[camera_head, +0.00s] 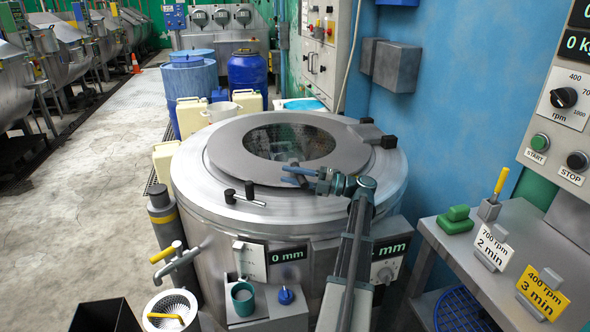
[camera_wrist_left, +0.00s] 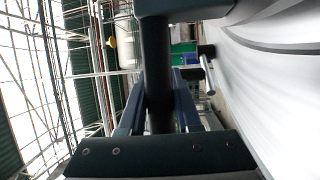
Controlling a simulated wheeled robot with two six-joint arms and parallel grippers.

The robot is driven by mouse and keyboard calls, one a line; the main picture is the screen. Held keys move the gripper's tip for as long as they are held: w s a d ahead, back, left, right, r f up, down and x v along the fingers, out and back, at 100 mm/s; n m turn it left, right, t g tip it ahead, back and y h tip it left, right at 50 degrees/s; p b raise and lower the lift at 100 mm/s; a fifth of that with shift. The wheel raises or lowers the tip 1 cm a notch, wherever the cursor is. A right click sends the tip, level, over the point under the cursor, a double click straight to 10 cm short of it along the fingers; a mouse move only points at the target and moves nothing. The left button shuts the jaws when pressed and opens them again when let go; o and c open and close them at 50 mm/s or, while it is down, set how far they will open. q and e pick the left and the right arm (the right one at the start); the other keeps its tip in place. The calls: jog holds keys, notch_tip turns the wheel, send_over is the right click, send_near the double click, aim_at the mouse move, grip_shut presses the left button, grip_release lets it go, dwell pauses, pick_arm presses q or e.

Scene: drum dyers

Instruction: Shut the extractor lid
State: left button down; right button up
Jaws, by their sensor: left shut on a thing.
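The extractor (camera_head: 230,243) is a round steel drum machine in the middle of the head view. Its grey lid (camera_head: 229,155), a ring with a round dark window, lies about flat over the top. Whether its rim fully touches the drum top cannot be told. The lid's hinge is at the right rear. My left gripper (camera_head: 298,176) is at the lid's near edge, shut on the dark lid handle. In the left wrist view the handle (camera_wrist_left: 158,70) is a dark bar between the fingers. A black-knobbed latch (camera_head: 245,195) is on the near rim, left of my gripper. My right gripper is not in view.
A side table (camera_head: 480,243) with rpm cards and a green block (camera_head: 455,220) stands at right, below a control panel (camera_head: 568,100). Blue barrels (camera_head: 247,72) and pale canisters stand behind. A teal mug (camera_head: 243,298) sits on the front ledge. The floor at left is clear.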

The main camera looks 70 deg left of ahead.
pick_arm(q)
notch_tip(320, 180, down, 2)
jog(key=shift+s+f+b, duration=0.15)
jog(key=shift+f+b, duration=0.1)
jog(key=shift+b, duration=0.15)
jog(key=shift+s+d+f+t, duration=0.2)
jog(key=shift+d+f+t, duration=0.1)
jog(key=shift+f, duration=0.1)
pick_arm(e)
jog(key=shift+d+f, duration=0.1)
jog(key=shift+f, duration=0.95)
pick_arm(q)
jog(key=shift+b, duration=0.3)
jog(key=c, duration=0.8)
grip_release()
jog(key=shift+c, duration=0.2)
jog(key=shift+o, duration=1.2)
jog(key=shift+a+f, duration=0.15)
jog(key=shift+f, duration=0.1)
jog(key=shift+r, duration=0.1)
jog(key=shift+a+r, duration=0.1)
jog(key=shift+w, duration=0.1)
